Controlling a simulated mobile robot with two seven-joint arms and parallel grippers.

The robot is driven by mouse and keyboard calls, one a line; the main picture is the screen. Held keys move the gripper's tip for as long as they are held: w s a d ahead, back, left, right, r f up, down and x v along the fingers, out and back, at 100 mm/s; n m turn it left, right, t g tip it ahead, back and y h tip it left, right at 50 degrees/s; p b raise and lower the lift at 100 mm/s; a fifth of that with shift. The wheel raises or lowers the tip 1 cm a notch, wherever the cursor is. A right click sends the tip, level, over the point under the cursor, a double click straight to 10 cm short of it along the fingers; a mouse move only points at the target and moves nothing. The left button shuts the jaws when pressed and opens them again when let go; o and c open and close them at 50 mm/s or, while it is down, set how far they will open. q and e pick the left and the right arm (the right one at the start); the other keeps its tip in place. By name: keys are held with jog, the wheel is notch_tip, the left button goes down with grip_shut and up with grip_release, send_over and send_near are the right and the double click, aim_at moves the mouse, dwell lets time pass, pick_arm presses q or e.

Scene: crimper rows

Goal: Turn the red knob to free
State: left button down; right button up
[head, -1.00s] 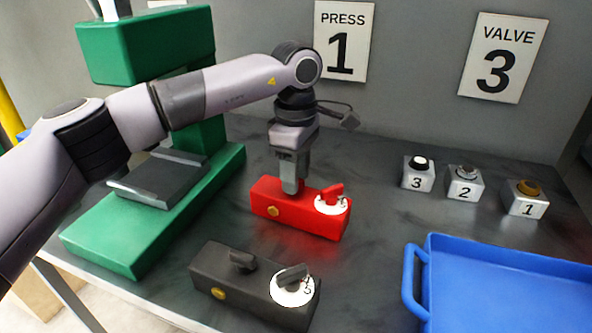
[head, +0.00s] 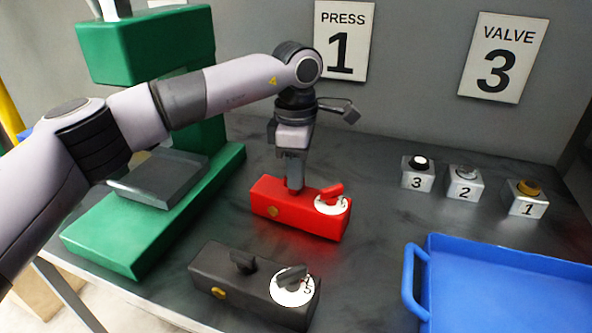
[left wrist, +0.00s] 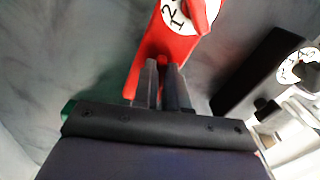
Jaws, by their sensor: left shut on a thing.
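A red box (head: 300,215) stands on the bench. At its right end is a white numbered dial with a red pointer knob (head: 331,194); the dial (left wrist: 174,20) also shows in the left wrist view. My left gripper (head: 295,187) points down onto the top of the box, left of the dial. Its fingers (left wrist: 162,68) are shut on a small red knob (left wrist: 162,59), of which only a bit shows between the fingertips. The head view hides this knob behind the fingers. My right gripper is not in view.
A similar black box (head: 245,285) with its own knob and dial stands in front. A green press (head: 110,220) is at left, a blue tray (head: 432,245) at right. Several numbered button blocks (head: 465,185) stand at the back right. Bare bench lies between.

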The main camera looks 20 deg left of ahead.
pick_arm(q)
jog(key=n, duration=0.7)
jog(key=shift+w, duration=0.15)
jog(key=n, duration=0.4)
jog(key=shift+a, duration=0.1)
jog(key=shift+n, duration=1.9)
jog(key=shift+w, duration=0.1)
jog(key=c, duration=1.2)
grip_release()
jog(key=shift+o, duration=0.2)
jog(key=shift+r, duration=0.1)
